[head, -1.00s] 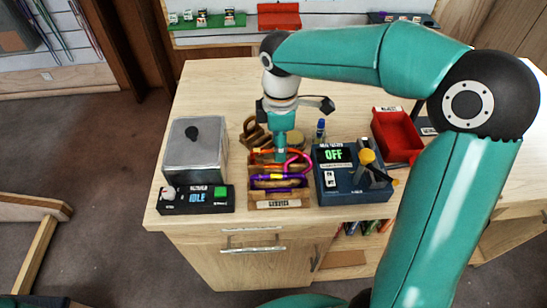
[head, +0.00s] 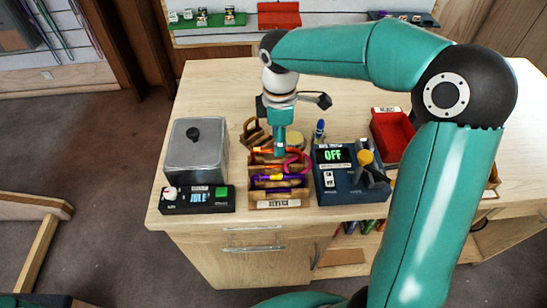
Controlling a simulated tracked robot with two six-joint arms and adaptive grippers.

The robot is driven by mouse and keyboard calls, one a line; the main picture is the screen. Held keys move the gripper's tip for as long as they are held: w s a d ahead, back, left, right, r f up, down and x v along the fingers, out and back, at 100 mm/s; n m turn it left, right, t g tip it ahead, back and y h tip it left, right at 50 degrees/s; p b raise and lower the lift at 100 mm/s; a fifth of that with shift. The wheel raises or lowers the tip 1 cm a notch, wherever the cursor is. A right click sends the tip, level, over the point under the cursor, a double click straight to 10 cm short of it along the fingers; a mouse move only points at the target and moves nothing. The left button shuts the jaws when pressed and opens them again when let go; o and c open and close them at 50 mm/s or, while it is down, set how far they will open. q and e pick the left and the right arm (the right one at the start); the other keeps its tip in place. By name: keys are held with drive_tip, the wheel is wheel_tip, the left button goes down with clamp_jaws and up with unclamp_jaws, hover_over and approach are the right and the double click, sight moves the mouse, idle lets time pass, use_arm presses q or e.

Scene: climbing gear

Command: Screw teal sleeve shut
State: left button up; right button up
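My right gripper (head: 279,150) points down over the back part of a wooden rack (head: 281,204) that holds several carabiners. An orange carabiner (head: 262,152), a pink one (head: 304,158) and a purple one with a yellow sleeve (head: 268,178) show there. A teal part shows at the gripper's tip, but I cannot tell whether it is a sleeve or the gripper itself. The fingers are too small and covered to tell whether they are open. My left gripper is not in view.
A metal box with a black knob (head: 196,152) and a control panel (head: 197,199) stand to the left. A blue device reading OFF (head: 348,180) stands right of the rack, with a red bin (head: 392,137) behind it. A blue bottle (head: 319,131) stands behind the rack.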

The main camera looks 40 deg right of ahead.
drive_tip(key=shift+f, duration=0.2)
drive_tip(key=shift+f+b, duration=0.7)
drive_tip(key=shift+b, duration=0.05)
drive_tip(key=shift+s+a+b, duration=0.3)
drive_tip(key=shift+s+a, duration=0.2)
drive_tip(key=shift+s, duration=0.3)
wheel_tip(320, 180, up, 10)
drive_tip(key=p, duration=0.8)
drive_tip(key=shift+p, duration=0.4)
